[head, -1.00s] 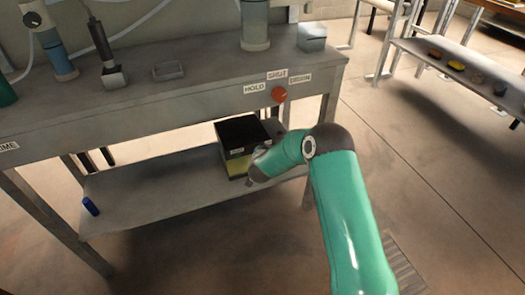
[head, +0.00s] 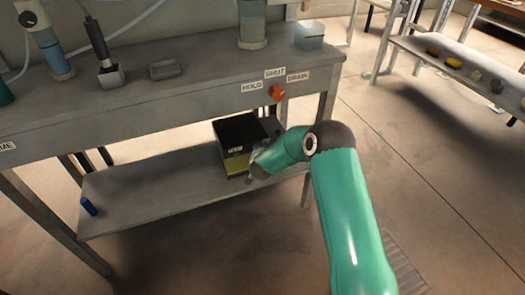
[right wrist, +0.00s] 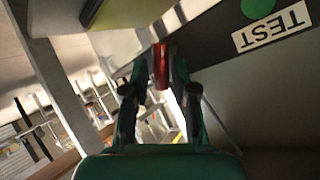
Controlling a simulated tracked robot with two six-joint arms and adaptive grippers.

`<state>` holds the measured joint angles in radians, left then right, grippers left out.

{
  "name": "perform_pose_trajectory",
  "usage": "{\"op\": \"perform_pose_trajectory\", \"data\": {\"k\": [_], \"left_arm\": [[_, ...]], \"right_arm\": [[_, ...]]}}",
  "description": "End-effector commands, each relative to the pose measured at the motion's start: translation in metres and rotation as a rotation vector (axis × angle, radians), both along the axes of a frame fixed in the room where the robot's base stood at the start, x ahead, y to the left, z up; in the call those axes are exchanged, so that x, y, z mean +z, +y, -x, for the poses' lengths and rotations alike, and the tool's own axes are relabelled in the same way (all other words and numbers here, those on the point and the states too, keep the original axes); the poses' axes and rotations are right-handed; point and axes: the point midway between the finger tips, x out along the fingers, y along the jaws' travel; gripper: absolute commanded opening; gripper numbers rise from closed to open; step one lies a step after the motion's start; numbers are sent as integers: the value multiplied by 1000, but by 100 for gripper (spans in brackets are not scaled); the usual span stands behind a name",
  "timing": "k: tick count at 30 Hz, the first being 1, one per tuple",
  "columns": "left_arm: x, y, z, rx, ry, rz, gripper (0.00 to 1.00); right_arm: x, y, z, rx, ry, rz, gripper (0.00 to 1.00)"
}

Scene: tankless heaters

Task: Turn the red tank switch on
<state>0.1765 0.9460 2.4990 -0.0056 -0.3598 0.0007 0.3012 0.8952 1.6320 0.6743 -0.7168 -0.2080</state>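In the right wrist view a narrow red piece (right wrist: 160,66), like a switch lever, stands between the fingertips of my right gripper (right wrist: 161,78). The fingers are parted on either side of it; I cannot tell whether they touch it. In the head view my right arm reaches down to the right side of a black-topped box (head: 238,132) with a yellowish lower side, on the lower shelf. There my right gripper (head: 254,172) is small and partly hidden by its own wrist. My left gripper is not in view.
A red-orange knob (head: 277,92) is on the bench front among HOLD, SHUT and DRAIN labels. A TEST label (right wrist: 271,27) and green disc (right wrist: 255,7) are beside my right gripper. A blue cylinder (head: 89,206) is at the shelf's left. The shelf middle is clear.

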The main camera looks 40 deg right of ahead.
Motion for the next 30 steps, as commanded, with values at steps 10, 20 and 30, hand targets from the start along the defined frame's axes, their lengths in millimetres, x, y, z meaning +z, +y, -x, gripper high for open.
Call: {"op": "perform_pose_trajectory", "data": {"k": [10,20,30], "left_arm": [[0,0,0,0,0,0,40],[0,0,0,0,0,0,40],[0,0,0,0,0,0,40]], "right_arm": [[20,19,25,4,0,0,27],[52,50,70,2,-1,-1,27],[61,60,83,-1,1,0,27]]}}
